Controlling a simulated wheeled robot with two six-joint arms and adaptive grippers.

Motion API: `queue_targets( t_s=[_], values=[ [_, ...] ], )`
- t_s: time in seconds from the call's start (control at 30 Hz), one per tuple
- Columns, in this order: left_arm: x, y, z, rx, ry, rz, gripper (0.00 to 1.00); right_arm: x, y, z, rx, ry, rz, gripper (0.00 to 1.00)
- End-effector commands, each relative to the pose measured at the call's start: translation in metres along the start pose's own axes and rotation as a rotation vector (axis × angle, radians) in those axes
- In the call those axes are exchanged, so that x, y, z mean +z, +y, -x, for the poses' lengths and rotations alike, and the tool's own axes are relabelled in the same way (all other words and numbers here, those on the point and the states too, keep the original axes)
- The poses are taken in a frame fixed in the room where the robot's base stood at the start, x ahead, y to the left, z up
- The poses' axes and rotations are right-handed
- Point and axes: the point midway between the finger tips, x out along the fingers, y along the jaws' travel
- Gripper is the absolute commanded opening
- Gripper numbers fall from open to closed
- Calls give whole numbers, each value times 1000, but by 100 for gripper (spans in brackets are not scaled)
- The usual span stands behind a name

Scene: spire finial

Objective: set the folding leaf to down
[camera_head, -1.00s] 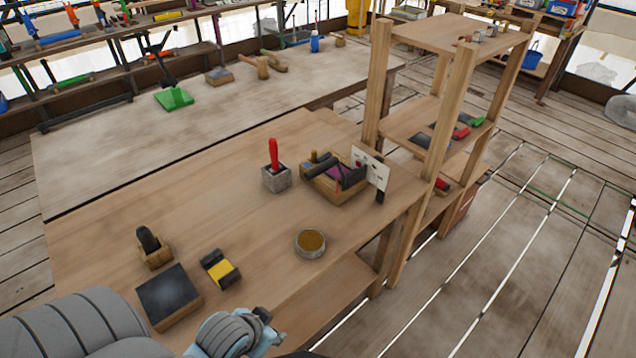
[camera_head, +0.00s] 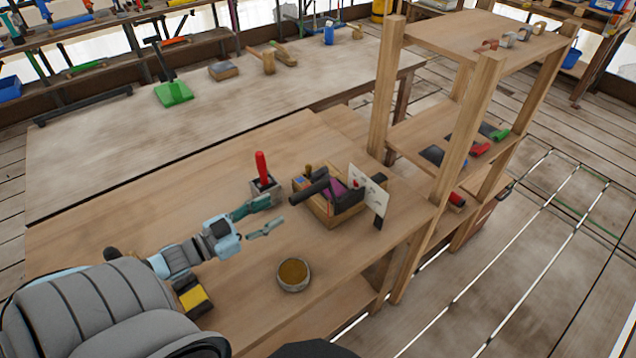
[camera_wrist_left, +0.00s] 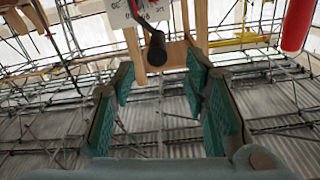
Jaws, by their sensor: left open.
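I cannot tell for certain which part is the folding leaf. A flat wooden panel (camera_head: 345,130) adjoins the far right edge of the workbench (camera_head: 130,215) and looks about level with it. My left gripper (camera_head: 275,213) is open and empty above the bench, beside the grey block with a red handle (camera_head: 264,185) and left of the wooden box (camera_head: 330,205). In the left wrist view, the open jaws (camera_wrist_left: 160,72) face a dark handle (camera_wrist_left: 155,45), with nothing between the fingers. My right gripper is not in view.
The box holds a dark cylinder (camera_head: 310,190) and has a white card (camera_head: 368,190) beside it. A round tin (camera_head: 293,275) and a yellow-black block (camera_head: 193,297) sit nearer. A tall wooden shelf (camera_head: 466,150) stands at the right. The bench's far left is clear.

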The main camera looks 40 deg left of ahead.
Motion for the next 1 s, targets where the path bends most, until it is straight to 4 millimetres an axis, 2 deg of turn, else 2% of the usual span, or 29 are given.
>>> queue_targets(
  t_s=[0.17, 0.3, 0.43, 0.5, 0.7, 0.93, 1.0],
  values=[
    [5, 0, -35, -11, 3, 2, 41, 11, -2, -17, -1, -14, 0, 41],
    [6, -1, -72, -14, 3, 3, 41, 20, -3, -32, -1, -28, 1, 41],
    [4, -2, -103, -14, 2, 3, 41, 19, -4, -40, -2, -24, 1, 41],
    [2, -2, -113, -13, 0, 3, 41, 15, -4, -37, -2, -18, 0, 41],
    [2, -1, -129, -10, -3, 5, 41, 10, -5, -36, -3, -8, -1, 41],
    [2, -1, -130, -9, -4, 4, 41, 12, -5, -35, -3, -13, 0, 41],
    [2, -1, -130, -8, -4, 4, 30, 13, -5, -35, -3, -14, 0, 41]
  ],
)
